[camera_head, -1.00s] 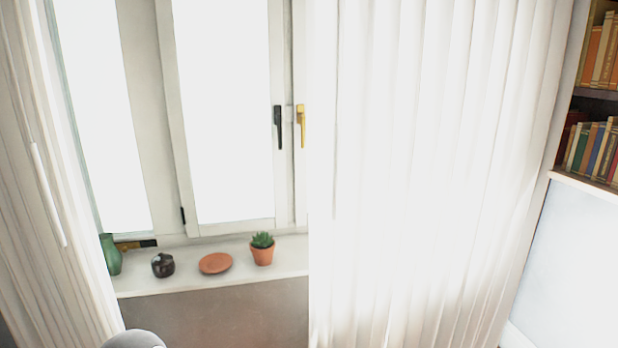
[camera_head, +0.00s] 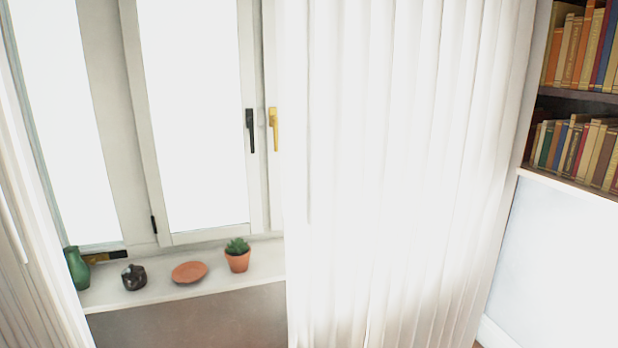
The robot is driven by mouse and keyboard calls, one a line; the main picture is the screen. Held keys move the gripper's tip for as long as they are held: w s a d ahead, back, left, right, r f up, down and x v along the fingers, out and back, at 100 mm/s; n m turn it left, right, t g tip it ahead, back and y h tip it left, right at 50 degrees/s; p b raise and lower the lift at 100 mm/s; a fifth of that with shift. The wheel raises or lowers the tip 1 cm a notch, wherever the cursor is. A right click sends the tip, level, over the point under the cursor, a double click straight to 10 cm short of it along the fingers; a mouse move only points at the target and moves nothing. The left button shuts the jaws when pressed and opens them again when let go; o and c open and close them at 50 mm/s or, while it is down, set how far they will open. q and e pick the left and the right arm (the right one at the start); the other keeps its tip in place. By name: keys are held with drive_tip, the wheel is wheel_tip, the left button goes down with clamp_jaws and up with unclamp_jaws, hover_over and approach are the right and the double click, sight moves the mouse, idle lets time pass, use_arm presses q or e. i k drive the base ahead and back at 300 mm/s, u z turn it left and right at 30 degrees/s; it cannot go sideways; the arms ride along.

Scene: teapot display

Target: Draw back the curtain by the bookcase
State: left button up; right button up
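The white curtain by the bookcase (camera_head: 400,170) hangs in vertical folds and covers the right part of the window. Its left edge hangs just right of the yellow window handle. Its right edge hangs beside the bookcase (camera_head: 575,95), which holds rows of books on dark shelves. A second curtain (camera_head: 35,260) hangs at the far left. Neither of my grippers is in view.
The window sill (camera_head: 215,284) carries a green vase (camera_head: 77,268), a dark round pot (camera_head: 134,277), a terracotta saucer (camera_head: 189,272) and a potted succulent (camera_head: 237,256). The window has a black handle (camera_head: 250,130) and a yellow handle (camera_head: 273,129).

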sight(307, 153)
drive_tip(key=i, duration=0.95)
